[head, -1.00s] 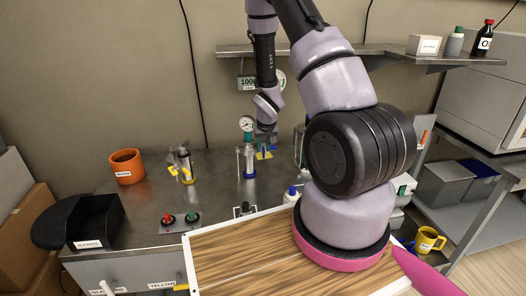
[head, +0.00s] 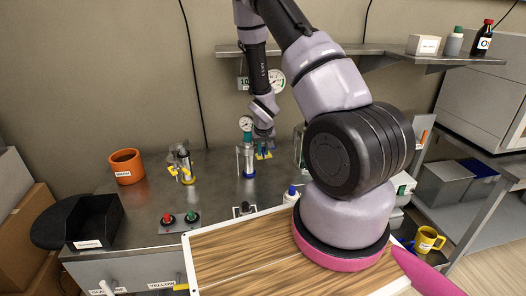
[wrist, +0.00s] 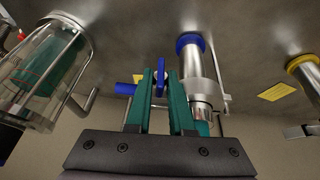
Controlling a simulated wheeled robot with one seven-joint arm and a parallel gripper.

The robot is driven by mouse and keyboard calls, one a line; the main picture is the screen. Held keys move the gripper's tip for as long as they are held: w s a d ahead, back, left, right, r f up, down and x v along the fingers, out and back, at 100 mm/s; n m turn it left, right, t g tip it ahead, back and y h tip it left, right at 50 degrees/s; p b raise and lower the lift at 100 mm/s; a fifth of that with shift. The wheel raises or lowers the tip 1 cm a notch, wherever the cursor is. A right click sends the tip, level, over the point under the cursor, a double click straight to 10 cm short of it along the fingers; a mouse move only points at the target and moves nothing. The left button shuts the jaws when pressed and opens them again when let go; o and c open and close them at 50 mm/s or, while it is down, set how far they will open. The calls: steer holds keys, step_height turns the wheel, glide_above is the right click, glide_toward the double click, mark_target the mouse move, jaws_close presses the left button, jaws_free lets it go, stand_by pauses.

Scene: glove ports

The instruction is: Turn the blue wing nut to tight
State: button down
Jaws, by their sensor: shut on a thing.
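The blue wing nut (wrist: 160,80) is in the wrist view, its flat wing upright between my teal fingertips. My gripper (wrist: 159,72) is shut on it; the fingers hide part of its sides. A blue round part (wrist: 126,88) shows left of the fingers. In the head view my gripper (head: 264,149) is beside the blue-ringed metal cylinder (head: 249,160) with a gauge on top. The wing nut is too small there to make out clearly.
The blue-ringed cylinder (wrist: 194,65) stands close to the right finger in the wrist view. A caged glass vessel (wrist: 45,75) is at left.

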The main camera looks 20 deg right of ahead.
stand_by(0.3)
steer(key=c, duration=1.1)
jaws_free()
steer(key=shift+c, duration=0.2)
steer(key=v, duration=1)
steer(key=shift+a+r, duration=0.3)
steer(key=shift+r, duration=0.05)
steer(key=shift+s, duration=0.1)
